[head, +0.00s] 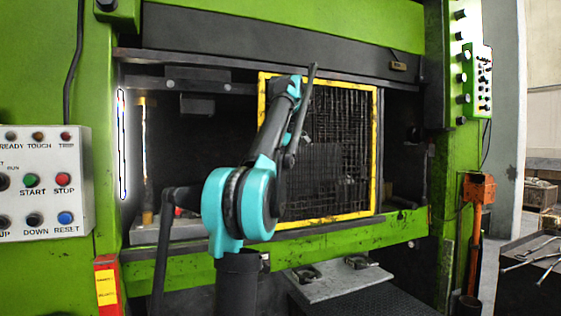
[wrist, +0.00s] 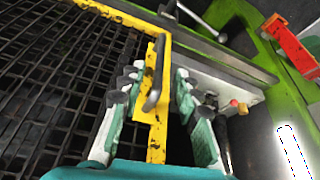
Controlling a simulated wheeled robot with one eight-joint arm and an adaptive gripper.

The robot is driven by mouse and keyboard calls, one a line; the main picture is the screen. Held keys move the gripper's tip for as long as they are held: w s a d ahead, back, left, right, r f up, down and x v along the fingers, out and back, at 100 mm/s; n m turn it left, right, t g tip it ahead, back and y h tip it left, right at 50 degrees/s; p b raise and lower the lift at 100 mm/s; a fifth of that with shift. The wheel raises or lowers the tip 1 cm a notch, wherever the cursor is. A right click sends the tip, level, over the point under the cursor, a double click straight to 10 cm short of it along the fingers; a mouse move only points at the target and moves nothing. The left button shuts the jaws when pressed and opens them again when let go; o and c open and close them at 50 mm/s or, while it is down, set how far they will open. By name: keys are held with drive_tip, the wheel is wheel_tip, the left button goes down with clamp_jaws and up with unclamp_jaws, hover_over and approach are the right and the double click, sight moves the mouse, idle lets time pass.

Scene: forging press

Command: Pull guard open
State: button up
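The guard (head: 345,140) is a black wire mesh in a yellow frame, upright across the middle of the press opening in the head view. In the wrist view its mesh (wrist: 60,75) fills the left side. A grey bar handle (wrist: 154,85) is fixed on the guard's yellow edge strip. My gripper (wrist: 156,92) is open, with one finger on each side of the strip and handle. Dark gaps show between the fingers and the handle. In the head view my arm covers the guard's left edge, and the fingers cannot be made out.
The green press frame (head: 320,243) surrounds the dark opening, which is uncovered on both sides of the guard. A button panel (head: 45,182) stands at left. An orange post (head: 476,230) and a tray with tools (head: 530,265) are at right. A metal plate (head: 335,281) sits below.

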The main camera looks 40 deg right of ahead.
drive_tip(key=shift+v, duration=2)
